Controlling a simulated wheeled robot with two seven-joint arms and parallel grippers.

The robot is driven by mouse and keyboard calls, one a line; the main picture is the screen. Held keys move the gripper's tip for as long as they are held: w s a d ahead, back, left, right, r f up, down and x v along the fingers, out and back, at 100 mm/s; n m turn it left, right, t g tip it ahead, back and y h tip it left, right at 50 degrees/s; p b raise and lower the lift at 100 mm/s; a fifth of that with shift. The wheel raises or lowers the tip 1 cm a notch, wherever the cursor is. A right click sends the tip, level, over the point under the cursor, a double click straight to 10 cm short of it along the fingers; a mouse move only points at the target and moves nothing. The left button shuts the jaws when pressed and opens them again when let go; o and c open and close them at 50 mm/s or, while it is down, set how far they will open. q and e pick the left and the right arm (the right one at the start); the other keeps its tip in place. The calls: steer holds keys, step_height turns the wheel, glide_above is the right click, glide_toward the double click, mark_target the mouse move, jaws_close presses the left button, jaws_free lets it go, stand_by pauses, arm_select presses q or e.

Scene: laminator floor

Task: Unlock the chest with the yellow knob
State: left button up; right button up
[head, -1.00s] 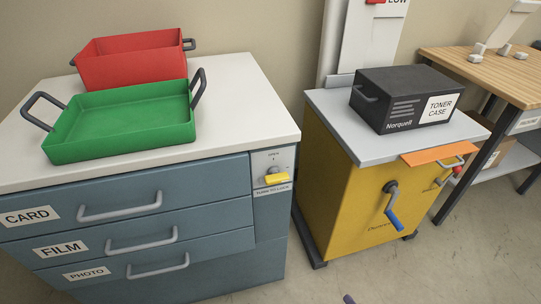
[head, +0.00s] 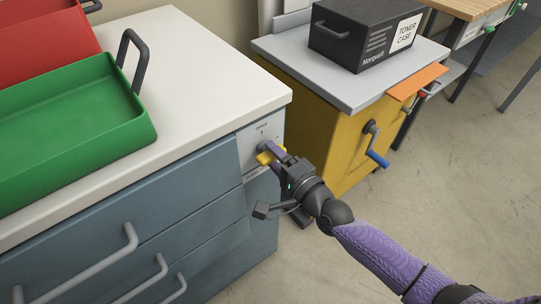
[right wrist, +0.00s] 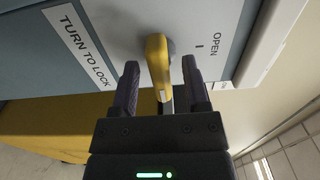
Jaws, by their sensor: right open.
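The chest (head: 190,178) is blue-grey with a white top and drawers. Its yellow knob (head: 266,156) sits on a pale lock plate at the top right of its front, and it also shows in the right wrist view (right wrist: 158,66). There the plate reads "OPEN" and "TURN TO LOCK", and the knob's handle lies between the two fingers. My right gripper (head: 272,153) is at the knob; its open fingers also show in the right wrist view (right wrist: 162,88), one on each side of the handle, with gaps visible. My left gripper is not in view.
A green tray (head: 70,135) and a red tray (head: 45,45) stand on the chest's top. A yellow cabinet (head: 325,130) with a blue-handled crank (head: 376,158) stands at right, bearing a black toner case (head: 362,32). Bare floor (head: 450,180) lies beyond my right arm.

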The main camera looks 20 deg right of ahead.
steer(key=shift+w+a, duration=0.15)
steer(key=shift+w, duration=0.2)
steer(key=shift+c, duration=0.7)
jaws_close()
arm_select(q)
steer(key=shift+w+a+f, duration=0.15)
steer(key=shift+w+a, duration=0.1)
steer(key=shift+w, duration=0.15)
